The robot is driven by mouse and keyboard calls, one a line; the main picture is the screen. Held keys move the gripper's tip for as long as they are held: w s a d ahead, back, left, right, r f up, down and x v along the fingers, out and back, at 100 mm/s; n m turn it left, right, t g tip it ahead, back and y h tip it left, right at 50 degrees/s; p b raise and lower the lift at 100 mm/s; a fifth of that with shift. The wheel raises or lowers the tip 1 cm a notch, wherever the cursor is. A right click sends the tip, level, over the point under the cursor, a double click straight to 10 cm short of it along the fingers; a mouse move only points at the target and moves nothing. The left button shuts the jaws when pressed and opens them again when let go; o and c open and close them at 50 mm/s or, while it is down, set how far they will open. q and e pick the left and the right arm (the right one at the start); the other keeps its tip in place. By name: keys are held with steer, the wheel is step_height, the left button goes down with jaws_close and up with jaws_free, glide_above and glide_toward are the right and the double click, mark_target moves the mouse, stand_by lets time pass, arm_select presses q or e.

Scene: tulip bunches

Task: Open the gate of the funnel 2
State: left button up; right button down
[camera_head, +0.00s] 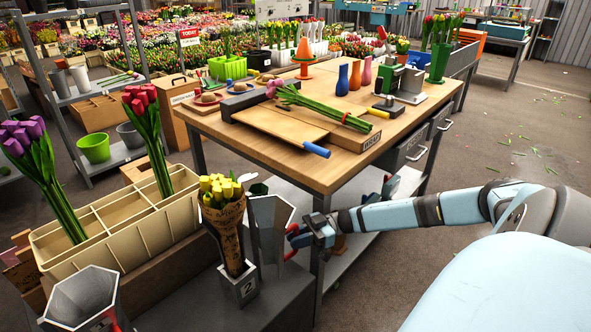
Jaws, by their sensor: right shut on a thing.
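A grey metal funnel (268,228) stands upright at the front edge of the grey bench, beside the wooden table. A grey holder marked 2 (240,288) stands close to its left, with yellow tulips (220,190) in brown paper (227,236) upright in it. My right gripper (296,238) reaches in from the right at the funnel's right side. It is shut on a red part there, which looks like the gate's handle; the fingers hide most of it. How far the gate is open cannot be seen. My left gripper is not in view.
Another grey funnel (82,300) is at the lower left. A cream divided crate (110,222) holds purple tulips (30,150) and red tulips (145,115). The wooden table (310,166) behind my arm carries a tulip bunch (325,108) and vases. The floor at right is open.

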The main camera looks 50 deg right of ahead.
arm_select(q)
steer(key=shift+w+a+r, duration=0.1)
arm_select(e)
steer(key=shift+w+d, duration=0.15)
steer(key=shift+w, duration=0.1)
steer(key=c, duration=1.1)
jaws_free()
